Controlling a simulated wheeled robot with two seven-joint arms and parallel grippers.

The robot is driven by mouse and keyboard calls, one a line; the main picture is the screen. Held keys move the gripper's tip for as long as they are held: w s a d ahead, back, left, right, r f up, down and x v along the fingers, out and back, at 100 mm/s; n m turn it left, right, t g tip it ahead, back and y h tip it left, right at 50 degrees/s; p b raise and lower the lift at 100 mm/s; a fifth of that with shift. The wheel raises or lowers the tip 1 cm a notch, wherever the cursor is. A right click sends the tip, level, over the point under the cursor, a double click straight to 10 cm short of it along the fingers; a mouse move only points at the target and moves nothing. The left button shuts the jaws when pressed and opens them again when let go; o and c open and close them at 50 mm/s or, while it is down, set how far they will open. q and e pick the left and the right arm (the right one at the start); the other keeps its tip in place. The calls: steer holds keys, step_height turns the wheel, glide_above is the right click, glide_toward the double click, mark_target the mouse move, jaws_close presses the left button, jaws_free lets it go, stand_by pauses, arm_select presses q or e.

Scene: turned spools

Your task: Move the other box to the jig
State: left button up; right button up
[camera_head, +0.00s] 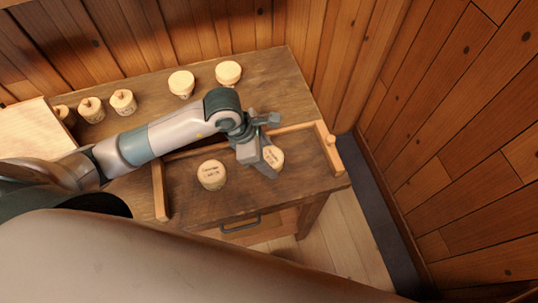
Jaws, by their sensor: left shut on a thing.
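A jig of wooden rails (329,148) stands on the front part of the table, with a left rail, a back rail and a right rail. A round pale box (211,176) with dark lettering sits inside it, towards the left. A second round lettered box (276,156) is farther right, partly hidden by my left gripper (269,148). My left gripper reaches over the back rail and is shut on this second box. I cannot tell whether that box touches the tabletop. My right gripper is not in view.
Two plain round boxes (228,72) stand at the back of the table (283,80). Several knobbed pieces (122,101) stand at the back left, beside a pale board (32,128). Plank walls (450,130) close the back and right. A drawer handle (240,226) shows in front.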

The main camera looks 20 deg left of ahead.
arm_select(q)
steer(key=shift+f, duration=0.1)
steer(key=o, duration=1)
steer(key=shift+r, duration=0.2)
steer(key=b+v, duration=0.2)
steer(key=v, duration=1)
steer(key=shift+b, duration=0.4)
